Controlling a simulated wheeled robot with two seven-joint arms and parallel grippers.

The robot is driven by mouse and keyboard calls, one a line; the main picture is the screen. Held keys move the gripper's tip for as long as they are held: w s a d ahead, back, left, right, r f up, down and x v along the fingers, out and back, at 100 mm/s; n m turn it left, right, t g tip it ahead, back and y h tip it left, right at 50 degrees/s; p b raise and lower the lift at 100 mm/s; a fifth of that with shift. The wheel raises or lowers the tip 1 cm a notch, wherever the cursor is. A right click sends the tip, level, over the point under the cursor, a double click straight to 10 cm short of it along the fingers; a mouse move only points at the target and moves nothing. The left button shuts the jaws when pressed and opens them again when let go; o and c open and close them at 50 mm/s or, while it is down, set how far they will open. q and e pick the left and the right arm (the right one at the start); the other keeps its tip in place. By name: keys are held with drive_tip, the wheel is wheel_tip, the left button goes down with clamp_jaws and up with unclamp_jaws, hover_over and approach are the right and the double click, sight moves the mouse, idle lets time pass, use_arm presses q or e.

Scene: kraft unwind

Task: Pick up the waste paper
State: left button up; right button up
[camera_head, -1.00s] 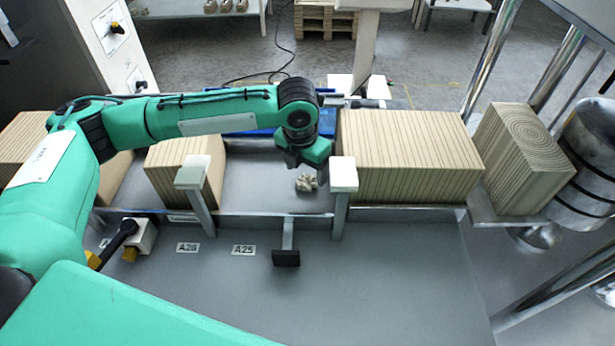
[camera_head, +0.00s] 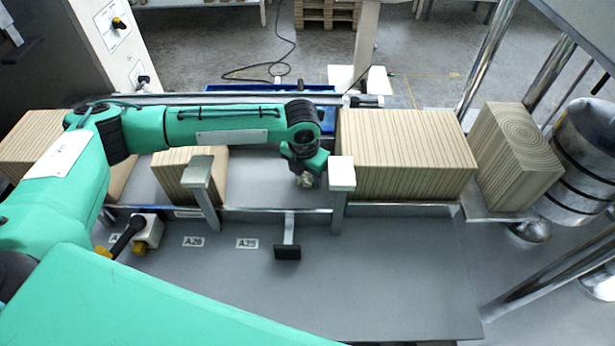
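The waste paper (camera_head: 306,180) is a small crumpled beige wad between the kraft stacks. Only a small part of it shows, just below my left gripper (camera_head: 308,174). My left arm comes in from the left and the gripper points down over the wad. The gripper's fingers are mostly hidden by its own body, so I cannot tell whether they are open, shut or touching the paper. My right gripper is not in view.
A large kraft stack (camera_head: 405,158) stands right of the gripper, with a white-topped post (camera_head: 341,175) close in front. A smaller stack (camera_head: 178,178) and another post (camera_head: 197,180) stand left. A blue tray (camera_head: 225,93) lies behind.

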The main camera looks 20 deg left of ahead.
use_arm(q)
drive_tip(key=c, duration=0.4)
drive_tip(key=shift+c, duration=0.2)
drive_tip(key=shift+r, duration=0.1)
